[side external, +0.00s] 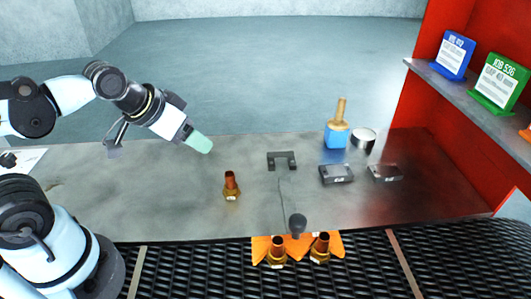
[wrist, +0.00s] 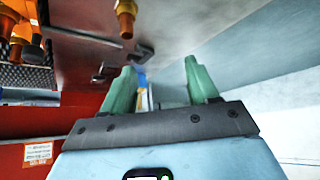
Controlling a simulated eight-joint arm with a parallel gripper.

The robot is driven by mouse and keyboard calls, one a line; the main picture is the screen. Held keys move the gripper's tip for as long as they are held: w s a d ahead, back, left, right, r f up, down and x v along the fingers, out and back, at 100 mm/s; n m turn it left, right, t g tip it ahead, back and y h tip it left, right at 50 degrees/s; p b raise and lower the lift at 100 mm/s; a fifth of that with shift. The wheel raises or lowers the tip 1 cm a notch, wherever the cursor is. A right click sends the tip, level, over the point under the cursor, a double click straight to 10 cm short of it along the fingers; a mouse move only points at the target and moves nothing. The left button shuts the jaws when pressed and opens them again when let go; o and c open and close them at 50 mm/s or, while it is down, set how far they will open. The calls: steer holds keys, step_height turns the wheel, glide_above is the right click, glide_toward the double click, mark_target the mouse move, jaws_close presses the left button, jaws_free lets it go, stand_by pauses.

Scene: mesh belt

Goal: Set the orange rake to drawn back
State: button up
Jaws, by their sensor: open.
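The orange rake (side external: 258,246) lies at the front edge of the steel table, next to the mesh belt. A dark round knob (side external: 297,224) stands at its middle, and a thin rod runs back from it towards a dark bracket (side external: 281,159). Two brass fittings (side external: 276,252) (side external: 320,247) stand at the rake, overlapping its orange plate in this view. A third fitting (side external: 231,186) stands alone on the table. My gripper (side external: 199,143) is above the table, left of and well behind the rake, touching nothing. In the wrist view its green fingers (wrist: 162,82) are apart and empty.
The black mesh belt (side external: 200,270) runs along the front. A blue brush (side external: 336,137), a metal tin (side external: 363,138) and two dark blocks (side external: 336,174) (side external: 385,172) stand at the right. A shelf (side external: 455,82) with job cards is at the far right.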

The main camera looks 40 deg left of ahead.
steer(key=shift+d, duration=0.1)
step_height(320, 180, up, 2)
steer(key=g, duration=0.7)
glide_above(298, 218)
step_height(298, 218, down, 11)
steer(key=shift+f, duration=0.1)
steer(key=shift+c, duration=0.3)
jaws_close()
